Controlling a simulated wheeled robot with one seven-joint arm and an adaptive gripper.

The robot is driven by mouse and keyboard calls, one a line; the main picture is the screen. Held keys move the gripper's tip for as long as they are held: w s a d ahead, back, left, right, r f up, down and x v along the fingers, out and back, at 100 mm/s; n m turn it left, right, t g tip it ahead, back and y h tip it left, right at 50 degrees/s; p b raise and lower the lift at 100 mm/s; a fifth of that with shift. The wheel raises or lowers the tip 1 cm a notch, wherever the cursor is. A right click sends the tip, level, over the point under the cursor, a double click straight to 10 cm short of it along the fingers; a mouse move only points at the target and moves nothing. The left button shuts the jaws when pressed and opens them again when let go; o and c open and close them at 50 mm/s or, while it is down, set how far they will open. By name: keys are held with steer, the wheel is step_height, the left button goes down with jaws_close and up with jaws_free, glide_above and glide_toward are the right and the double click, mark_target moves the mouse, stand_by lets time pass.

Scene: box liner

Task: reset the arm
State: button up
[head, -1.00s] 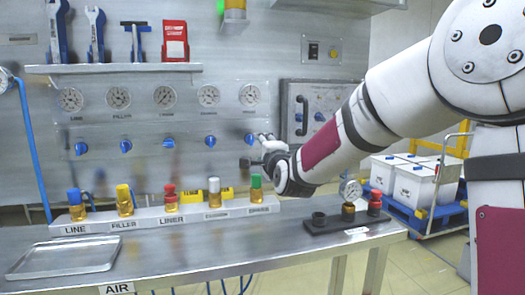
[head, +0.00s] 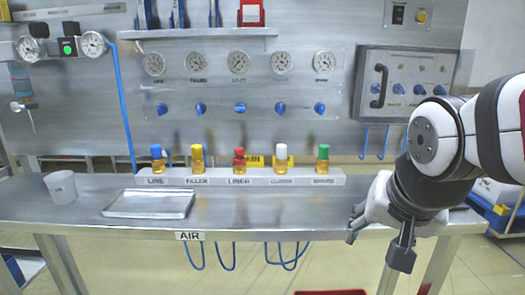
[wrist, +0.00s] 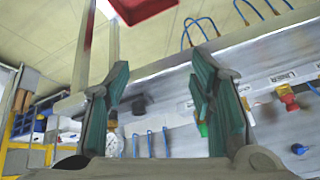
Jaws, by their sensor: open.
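My arm comes in from the right in the head view. My gripper (head: 376,240) hangs at the front right edge of the steel bench (head: 340,208), pointing down and to the left. In the wrist view my gripper (wrist: 160,80) has its two green-padded fingers spread well apart with nothing between them. The row of bottles with coloured caps stands in the labelled rack (head: 240,181), left of my gripper and apart from it.
A metal tray (head: 150,204) and a grey cup (head: 61,187) are on the bench's left part. Blue hoses hang under the front edge. A red object (head: 330,292) shows low in front. The panel (head: 410,90) with gauges and blue knobs stands behind.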

steer(key=s+d+f+n+g, duration=0.1)
steer(key=s+f+n+g, duration=0.15)
steer(key=s, duration=0.85)
steer(key=s+f+n+g, duration=0.1)
steer(key=s+n+g, duration=0.2)
steer(key=s, duration=0.7)
step_height(320, 180, up, 20)
steer(key=t+p, duration=0.3)
steer(key=p, duration=1.5)
steer(key=shift+w+f+y, duration=0.15)
steer(key=shift+w+y, duration=0.05)
steer(key=shift+y, duration=0.2)
